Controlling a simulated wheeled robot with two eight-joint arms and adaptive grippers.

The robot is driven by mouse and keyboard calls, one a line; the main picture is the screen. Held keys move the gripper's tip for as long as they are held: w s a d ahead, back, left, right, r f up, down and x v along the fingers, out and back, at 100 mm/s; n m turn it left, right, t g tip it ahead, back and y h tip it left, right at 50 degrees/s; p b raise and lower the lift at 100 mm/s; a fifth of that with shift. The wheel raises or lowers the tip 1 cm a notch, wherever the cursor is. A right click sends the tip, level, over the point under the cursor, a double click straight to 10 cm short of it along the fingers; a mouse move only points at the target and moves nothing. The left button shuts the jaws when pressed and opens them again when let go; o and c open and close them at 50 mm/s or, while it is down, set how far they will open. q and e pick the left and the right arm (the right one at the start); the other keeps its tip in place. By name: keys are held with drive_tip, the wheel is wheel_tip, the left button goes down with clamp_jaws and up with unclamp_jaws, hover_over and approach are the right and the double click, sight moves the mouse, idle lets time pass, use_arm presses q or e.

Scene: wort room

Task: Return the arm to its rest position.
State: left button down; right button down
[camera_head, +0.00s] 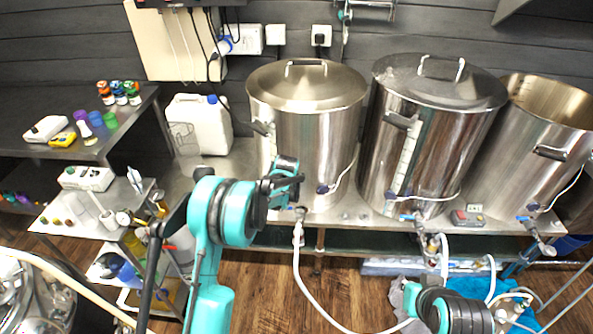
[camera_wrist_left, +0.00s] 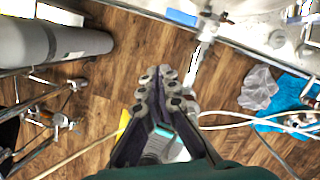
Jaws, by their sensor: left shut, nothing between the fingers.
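My left arm, teal and black, rises from the bottom of the head view in front of the steel bench. My left gripper (camera_head: 272,184) is seen partly, in front of the left lidded kettle (camera_head: 305,130); its dark fingers are hard to make out there. In the left wrist view the left gripper (camera_wrist_left: 165,82) points out over the wooden floor, its fingertips together and nothing between them. Part of my right arm shows at the bottom right of the head view; its gripper is not visible.
A second lidded kettle (camera_head: 430,135) and an open kettle (camera_head: 540,140) stand on the bench. A white jerrycan (camera_head: 200,125) stands left of them. A white hose (camera_head: 310,290) hangs from a valve to the floor. A grey cylinder (camera_wrist_left: 60,45) and blue cloth (camera_wrist_left: 285,100) show in the wrist view.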

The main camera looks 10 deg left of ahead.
use_arm(q)
drive_tip(key=s+r+n+t, duration=0.2)
drive_tip(key=s+r+n, duration=1.15)
drive_tip(key=r, duration=0.55)
drive_tip(key=s+d+r+n+t+h, duration=0.1)
drive_tip(key=s+n+t, duration=0.2)
drive_tip(key=s+n, duration=1.2)
drive_tip(key=s, duration=0.5)
drive_tip(key=shift+d+h, duration=0.3)
drive_tip(key=shift+d, duration=0.05)
